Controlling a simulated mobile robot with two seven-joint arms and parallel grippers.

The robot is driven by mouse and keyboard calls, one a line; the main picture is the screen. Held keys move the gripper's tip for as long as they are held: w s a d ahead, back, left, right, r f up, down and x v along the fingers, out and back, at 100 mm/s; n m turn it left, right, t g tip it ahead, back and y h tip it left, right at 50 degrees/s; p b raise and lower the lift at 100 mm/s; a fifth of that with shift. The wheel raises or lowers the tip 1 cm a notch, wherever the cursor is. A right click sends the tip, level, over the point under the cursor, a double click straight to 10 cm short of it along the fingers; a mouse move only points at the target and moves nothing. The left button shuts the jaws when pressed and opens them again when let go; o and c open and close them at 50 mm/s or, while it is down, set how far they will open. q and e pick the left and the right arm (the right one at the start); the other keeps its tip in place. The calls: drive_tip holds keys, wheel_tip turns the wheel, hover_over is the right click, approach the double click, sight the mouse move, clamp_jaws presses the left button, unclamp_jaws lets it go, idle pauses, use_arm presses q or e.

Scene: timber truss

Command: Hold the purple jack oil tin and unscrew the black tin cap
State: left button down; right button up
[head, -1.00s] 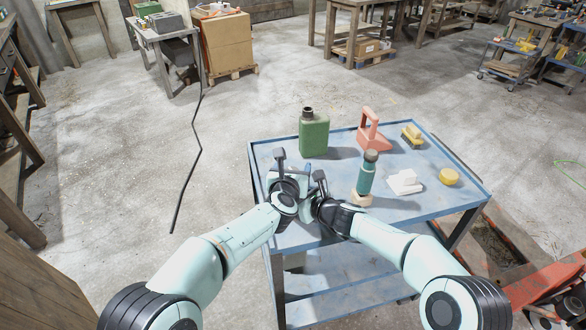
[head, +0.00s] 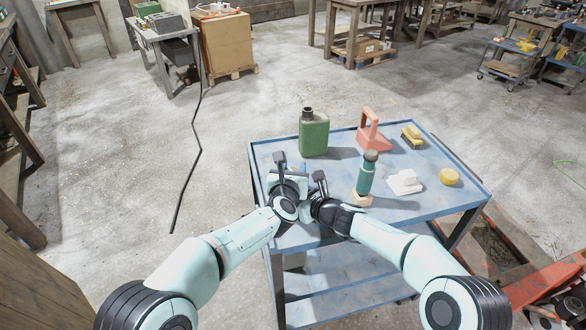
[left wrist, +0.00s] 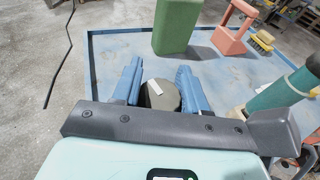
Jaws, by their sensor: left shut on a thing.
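In the left wrist view a dark, round, grey-olive cap-like piece (left wrist: 161,95) with a short white strip sits between the two blue fingers of my left gripper (left wrist: 159,74). The fingers press on its two sides; I take it for the black tin cap. In the head view my left gripper (head: 294,176) is over the near left part of the blue cart, and its own body hides what it holds. No purple surface of the jack oil tin shows in either view.
A green canister (head: 314,135) stands behind the grippers on the cart top (head: 425,208).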

idle(0.4)
use_arm(q)
drive_tip(key=shift+n+t+y, duration=0.3)
drive_tip(key=shift+n+y, duration=0.6)
drive_tip(key=shift+y, duration=0.3)
drive_tip(key=c, duration=1)
unclamp_jaws()
drive_tip(key=shift+a+n+y, duration=0.15)
drive_tip(key=shift+n+y, duration=0.35)
drive_tip(key=o, duration=0.8)
